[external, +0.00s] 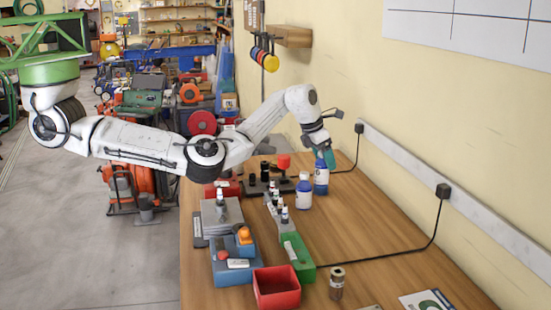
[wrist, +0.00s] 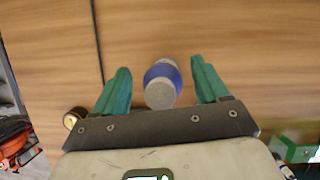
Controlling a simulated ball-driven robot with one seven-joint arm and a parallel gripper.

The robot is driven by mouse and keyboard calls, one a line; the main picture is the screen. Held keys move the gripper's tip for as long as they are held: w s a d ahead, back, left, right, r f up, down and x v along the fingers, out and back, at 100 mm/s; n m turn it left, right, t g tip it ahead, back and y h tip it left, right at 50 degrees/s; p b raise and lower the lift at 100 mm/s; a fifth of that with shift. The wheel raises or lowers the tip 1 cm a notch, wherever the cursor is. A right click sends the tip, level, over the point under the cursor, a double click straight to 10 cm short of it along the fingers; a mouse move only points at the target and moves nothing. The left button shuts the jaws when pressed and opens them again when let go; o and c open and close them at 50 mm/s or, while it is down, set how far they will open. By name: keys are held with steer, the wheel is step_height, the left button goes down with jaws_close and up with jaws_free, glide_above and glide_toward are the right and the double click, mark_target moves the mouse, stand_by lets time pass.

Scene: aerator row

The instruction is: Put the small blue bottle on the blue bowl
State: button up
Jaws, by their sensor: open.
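My gripper (external: 325,157) has green fingers and reaches down over the back of the bench near the wall. A blue bottle with a pale label (external: 321,178) stands upright just below it. In the wrist view, my open gripper (wrist: 162,86) has a blue bottle with a grey round top (wrist: 162,84) between its fingers, with gaps on both sides. A second bottle, white-labelled with blue (external: 304,192), stands just in front and left. I cannot tell which bottle is the small one.
A red bin (external: 277,288), a green box (external: 299,256) and a brown jar (external: 337,282) stand at the front. A row of small dropper bottles (external: 278,207) is left of the bottles. A black cable (external: 400,250) crosses the bench; the right-hand wood is mostly clear.

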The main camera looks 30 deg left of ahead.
steer(key=v, duration=1.2)
steer(key=shift+r, duration=0.15)
